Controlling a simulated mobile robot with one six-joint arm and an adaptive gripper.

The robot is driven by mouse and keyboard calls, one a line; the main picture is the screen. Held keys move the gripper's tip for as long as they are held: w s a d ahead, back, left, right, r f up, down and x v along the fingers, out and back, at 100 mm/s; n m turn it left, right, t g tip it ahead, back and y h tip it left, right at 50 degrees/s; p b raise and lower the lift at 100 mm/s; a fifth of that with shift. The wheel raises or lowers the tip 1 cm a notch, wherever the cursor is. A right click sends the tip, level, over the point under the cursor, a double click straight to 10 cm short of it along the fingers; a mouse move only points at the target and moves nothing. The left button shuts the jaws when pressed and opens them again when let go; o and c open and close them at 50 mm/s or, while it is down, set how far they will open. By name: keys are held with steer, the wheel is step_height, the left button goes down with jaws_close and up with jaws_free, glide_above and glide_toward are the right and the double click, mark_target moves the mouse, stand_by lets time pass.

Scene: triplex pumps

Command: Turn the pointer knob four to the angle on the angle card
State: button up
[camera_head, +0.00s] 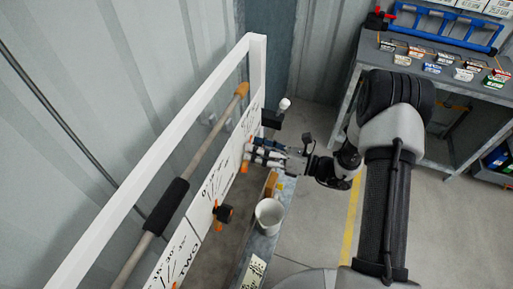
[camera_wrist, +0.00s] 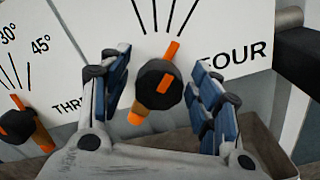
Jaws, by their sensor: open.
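Knob four (camera_wrist: 153,84) is a round black knob with an orange pointer, beside the printed word FOUR in the wrist view. Its pointer leans from lower left to upper right, a little right of upright. Dial lines show above it, but their numbers are out of frame. My gripper (camera_wrist: 160,92) is open, with one blue-padded finger on each side of the knob; contact cannot be told. In the head view my gripper (camera_head: 255,153) is at the panel and mostly covers this knob. A pale card (camera_head: 253,271) lies on the ledge; its print is too small to read.
Knob three (camera_wrist: 19,124) is to the left in the wrist view and also shows in the head view (camera_head: 224,213). A white cup (camera_head: 269,216) stands on the ledge. A black handle with a white ball (camera_head: 284,104) juts out beyond my gripper. A workbench (camera_head: 450,82) is at upper right.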

steer(key=v, duration=1.1)
steer(key=shift+d, duration=0.35)
steer(key=shift+s, duration=0.1)
steer(key=s+a+r+n+g+h, duration=0.35)
steer(key=s+r+n, duration=0.25)
steer(key=n, duration=0.2)
steer(key=s+a+r+n+g+h, duration=0.2)
steer(key=s+r+n+g+h, duration=0.1)
steer(key=s+r+n+g, duration=0.3)
steer(key=s+d+r+n+t+h, duration=0.7)
steer(key=s+d+n+t+h, duration=0.1)
steer(key=n, duration=0.6)
steer(key=shift+s+d+h+b, duration=0.35)
steer(key=shift+s+d+h, duration=0.2)
steer(key=shift+s+h, duration=0.6)
steer(key=shift+w, duration=0.1)
steer(key=shift+c, duration=0.3)
